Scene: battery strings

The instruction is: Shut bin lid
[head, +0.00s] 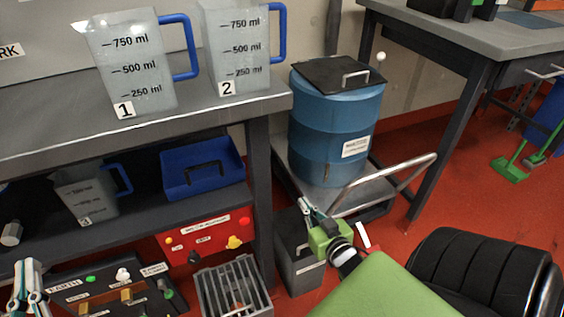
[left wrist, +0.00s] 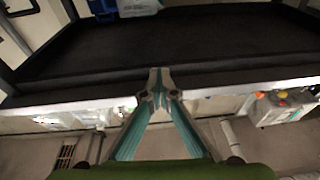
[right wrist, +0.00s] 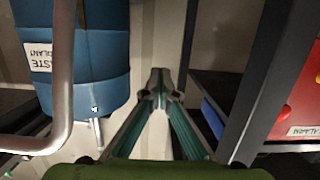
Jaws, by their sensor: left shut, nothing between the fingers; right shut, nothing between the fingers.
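A blue drum (head: 335,125) with a white label stands on a low metal trolley. A black lid (head: 337,74) with a metal handle lies across its top; I cannot tell whether it sits fully down. A dark grey bin (head: 305,272) stands on the floor beside the bench leg, its top partly hidden by my right gripper. My right gripper (head: 304,201) is shut and empty in front of the drum, above the grey bin. In the right wrist view the drum (right wrist: 100,50) is left of the fingers. My left gripper (head: 28,268) is shut and empty at the lower left, by the bench.
The trolley's bent metal handle (head: 385,185) rises close to my right gripper. A bench (head: 200,112) on the left carries two jugs (head: 130,65), with a blue tray (head: 200,170) on its shelf. Another table (head: 485,38) is at the right.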

